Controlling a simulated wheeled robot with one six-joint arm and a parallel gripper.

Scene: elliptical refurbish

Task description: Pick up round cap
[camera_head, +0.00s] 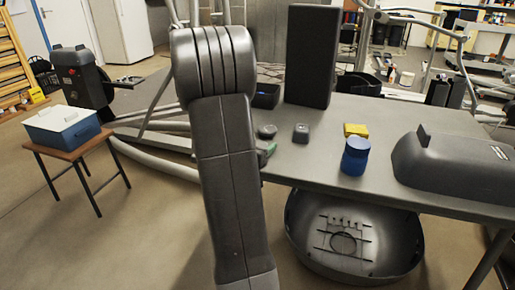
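Two small dark caps lie on the grey table (415,112) in the head view, just right of my arm. The left one looks rounder and is likely the round cap (267,131). The right one, a squarer cap (301,132), lies a short gap away with a lighter top. My own dark arm link stands upright in the foreground, left of the caps. My gripper is not visible, so I cannot tell where it is relative to the caps.
A blue jar (355,157) and a yellow block (356,130) stand right of the caps. Behind are a dark open tray (265,96) and a tall black panel (311,55). A large dark cover (455,168) fills the table's right end.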

